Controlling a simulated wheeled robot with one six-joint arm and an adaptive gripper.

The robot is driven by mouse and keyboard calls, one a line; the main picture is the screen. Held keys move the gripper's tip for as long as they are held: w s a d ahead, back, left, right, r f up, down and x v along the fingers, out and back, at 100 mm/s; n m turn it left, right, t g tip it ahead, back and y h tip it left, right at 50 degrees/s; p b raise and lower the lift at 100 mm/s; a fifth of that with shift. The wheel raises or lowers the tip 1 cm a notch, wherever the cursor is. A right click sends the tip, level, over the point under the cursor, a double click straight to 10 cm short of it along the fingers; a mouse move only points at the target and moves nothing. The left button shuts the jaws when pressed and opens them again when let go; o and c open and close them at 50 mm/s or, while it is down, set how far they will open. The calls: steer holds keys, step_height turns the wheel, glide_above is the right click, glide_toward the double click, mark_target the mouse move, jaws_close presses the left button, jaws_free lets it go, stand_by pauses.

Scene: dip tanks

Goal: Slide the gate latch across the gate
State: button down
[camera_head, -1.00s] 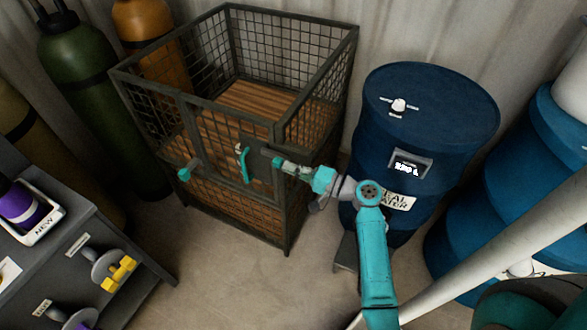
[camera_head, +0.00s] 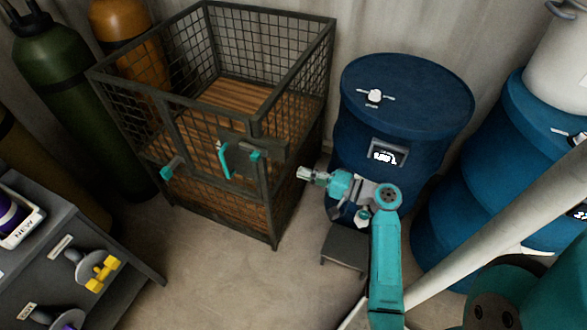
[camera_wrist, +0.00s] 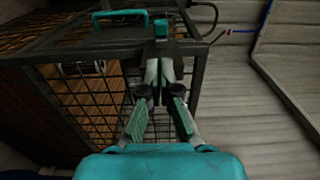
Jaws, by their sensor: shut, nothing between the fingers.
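The gate (camera_head: 205,150) is in the front of a dark mesh cage and has an upright teal handle (camera_head: 224,160). Just right of the handle is the latch's teal knob (camera_head: 256,155), on a dark plate. The knob also shows in the wrist view (camera_wrist: 161,28), beyond my fingertips, with the handle (camera_wrist: 120,14) to its left. My gripper (camera_head: 303,173) is shut and empty, right of the cage's front corner and apart from the knob. In the wrist view my fingers (camera_wrist: 161,52) are together. How far the bar reaches across is unclear.
A blue drum (camera_head: 400,110) stands close right of the cage, behind my arm. A small dark step (camera_head: 345,248) is on the floor below. Gas cylinders (camera_head: 60,90) stand behind left. Floor before the cage is clear.

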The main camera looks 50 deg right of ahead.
steer(key=shift+v, duration=0.9)
steer(key=s+a+f+g+h, duration=0.2)
steer(key=s+a+f, duration=0.1)
steer(key=a+f, duration=0.35)
steer(key=s+a+f+g+h, duration=0.2)
steer(key=s+a+f+h, duration=0.1)
steer(key=a+f, duration=0.4)
steer(key=s+a+n+g+h, duration=0.1)
steer(key=s+a+n+h, duration=0.3)
steer(key=s, duration=0.6)
steer(key=s+a+r+n+t+y, duration=0.1)
steer(key=s+a+r+n, duration=0.1)
steer(key=s+r+n, duration=0.3)
steer(key=s+a+r+n+t+y, duration=0.1)
steer(key=s+a+r+n, duration=0.2)
steer(key=r, duration=0.8)
steer(key=s+n, duration=0.2)
steer(key=s, duration=0.2)
steer(key=shift+s+a+t+y, duration=0.2)
steer(key=shift+a+t+y, duration=0.1)
steer(key=shift+t+y, duration=0.1)
